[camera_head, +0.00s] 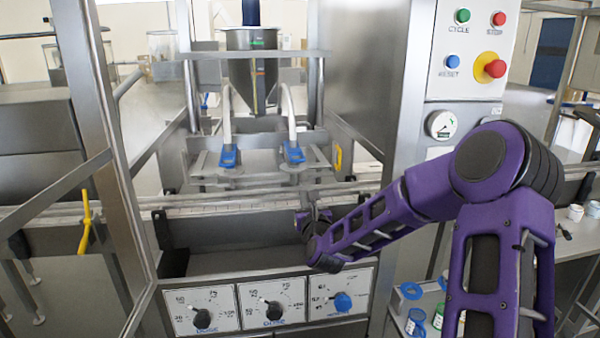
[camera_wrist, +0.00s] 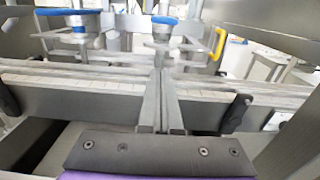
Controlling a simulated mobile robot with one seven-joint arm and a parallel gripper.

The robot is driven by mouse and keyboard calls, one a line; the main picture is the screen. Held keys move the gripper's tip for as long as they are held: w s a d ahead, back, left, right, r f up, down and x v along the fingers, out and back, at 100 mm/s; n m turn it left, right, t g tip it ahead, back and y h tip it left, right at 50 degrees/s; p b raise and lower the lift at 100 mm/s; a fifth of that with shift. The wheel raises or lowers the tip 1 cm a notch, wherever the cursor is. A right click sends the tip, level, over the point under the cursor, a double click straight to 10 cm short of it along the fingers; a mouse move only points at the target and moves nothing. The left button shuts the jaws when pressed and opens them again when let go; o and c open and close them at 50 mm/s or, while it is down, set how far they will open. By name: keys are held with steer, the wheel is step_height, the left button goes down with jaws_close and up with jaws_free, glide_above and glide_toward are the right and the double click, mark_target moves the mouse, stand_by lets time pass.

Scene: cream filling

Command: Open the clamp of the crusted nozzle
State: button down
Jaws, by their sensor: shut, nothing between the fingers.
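Two filling nozzles with blue clamps hang below the hopper. The left clamp (camera_head: 229,157) and the right clamp (camera_head: 294,152) each sit at the foot of a pale hose. In the wrist view the left clamp (camera_wrist: 68,12) is at the top left and the right clamp (camera_wrist: 164,19) is at the top middle. I cannot make out which nozzle is crusted. My gripper (camera_head: 308,214) is in front of and below the right nozzle, apart from it. In the wrist view my gripper (camera_wrist: 162,78) is shut and empty, its fingers pointing toward the right nozzle.
A conveyor rail (camera_head: 240,207) runs across between my gripper and the nozzles. Steel frame posts stand either side, with a yellow handle (camera_head: 338,158) at right. A dial panel (camera_head: 270,303) lies below my gripper. The button box (camera_head: 468,50) is at upper right.

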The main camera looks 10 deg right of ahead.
steer(key=w+r, duration=0.4)
steer(key=w, duration=0.4)
steer(key=shift+p, duration=0.4)
steer(key=shift+r, duration=0.1)
